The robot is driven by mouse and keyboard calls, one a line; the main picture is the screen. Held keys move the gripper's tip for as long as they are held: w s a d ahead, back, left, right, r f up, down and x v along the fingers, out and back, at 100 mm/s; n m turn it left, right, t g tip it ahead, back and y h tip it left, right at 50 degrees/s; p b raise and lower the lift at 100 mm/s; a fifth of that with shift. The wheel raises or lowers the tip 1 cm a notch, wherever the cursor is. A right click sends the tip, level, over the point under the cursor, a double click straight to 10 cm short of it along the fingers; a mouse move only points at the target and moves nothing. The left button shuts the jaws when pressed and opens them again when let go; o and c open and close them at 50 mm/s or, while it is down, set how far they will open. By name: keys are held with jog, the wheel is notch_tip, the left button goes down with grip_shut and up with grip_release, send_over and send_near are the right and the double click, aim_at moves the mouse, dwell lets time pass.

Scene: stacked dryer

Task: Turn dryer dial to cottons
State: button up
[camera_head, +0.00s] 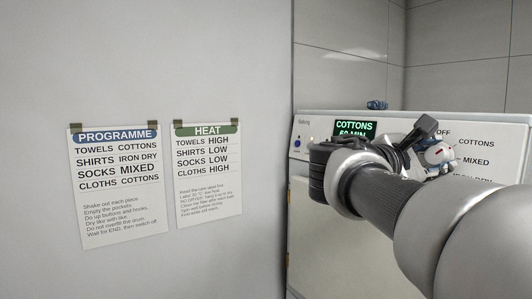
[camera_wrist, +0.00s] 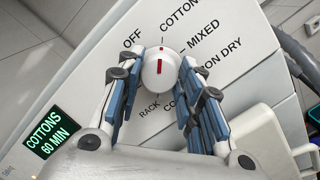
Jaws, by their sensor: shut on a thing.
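The white round dial (camera_wrist: 160,72) with a red mark sits on the dryer's panel between my gripper's fingers. My gripper (camera_wrist: 163,58) is shut on the dial, with blue-padded fingers at both sides. The red mark points up in the wrist view, towards the gap between the OFF and COTTONS labels, nearer COTTONS. The green display (camera_wrist: 46,132) reads COTTONS 60 MIN. In the head view the dial (camera_head: 439,154) shows partly behind my gripper, and the display (camera_head: 354,128) is partly covered below by my arm.
The white dryer (camera_head: 313,122) stands in a tiled recess at the right. Two paper charts, PROGRAMME (camera_head: 117,190) and HEAT (camera_head: 208,175), hang on the grey wall at left. A white container (camera_wrist: 262,140) and a grey hose (camera_wrist: 296,65) lie right of the panel in the wrist view.

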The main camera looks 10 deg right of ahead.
jog(key=o, duration=1.1)
jog(key=shift+c, duration=0.2)
jog(key=shift+a, duration=0.1)
jog(key=v, duration=1.2)
